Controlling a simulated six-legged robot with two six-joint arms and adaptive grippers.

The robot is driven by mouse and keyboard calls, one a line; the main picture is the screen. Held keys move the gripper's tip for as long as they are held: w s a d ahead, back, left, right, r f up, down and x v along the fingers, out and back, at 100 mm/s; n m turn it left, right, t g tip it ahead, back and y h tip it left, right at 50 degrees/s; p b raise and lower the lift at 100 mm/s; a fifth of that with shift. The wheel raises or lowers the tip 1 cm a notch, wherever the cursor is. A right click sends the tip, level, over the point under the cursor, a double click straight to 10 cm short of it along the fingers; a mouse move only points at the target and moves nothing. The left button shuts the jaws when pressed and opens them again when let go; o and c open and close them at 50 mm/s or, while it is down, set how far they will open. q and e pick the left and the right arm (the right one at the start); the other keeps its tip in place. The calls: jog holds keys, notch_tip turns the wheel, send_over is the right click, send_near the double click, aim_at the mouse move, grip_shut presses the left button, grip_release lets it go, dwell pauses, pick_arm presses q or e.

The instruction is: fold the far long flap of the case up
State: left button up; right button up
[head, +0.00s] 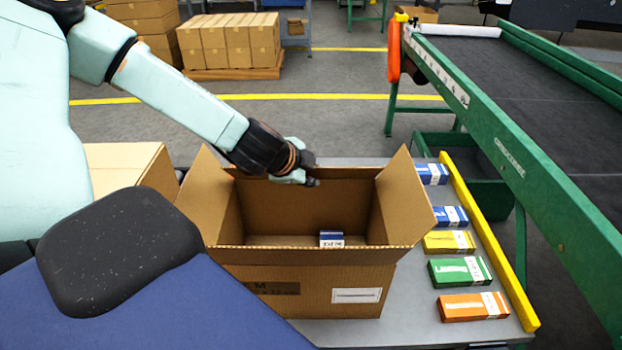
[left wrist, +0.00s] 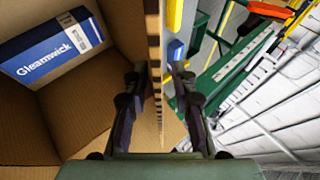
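The open cardboard case (head: 310,285) stands on the grey table, its left flap (head: 204,190) and right flap (head: 405,200) raised and leaning outward. The far long flap shows at most as a thin strip along the far rim; its angle is hard to tell. A blue and white carton (head: 331,239) lies inside the case; it also shows in the left wrist view (left wrist: 52,48). My left gripper (head: 312,180) is at the far rim. In the left wrist view its fingers (left wrist: 158,85) are apart, on either side of a cardboard edge (left wrist: 154,60). My right gripper is not in view.
Several small cartons, including a green one (head: 460,271) and an orange one (head: 473,306), lie right of the case beside a yellow rail (head: 490,240). A green-framed conveyor (head: 500,150) stands to the right. Another cardboard box (head: 125,168) stands at left.

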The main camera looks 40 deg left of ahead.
pick_arm(q)
jog(key=shift+a, duration=0.1)
jog(key=shift+w, duration=0.15)
jog(key=shift+c, duration=0.3)
grip_shut()
dwell(0.5)
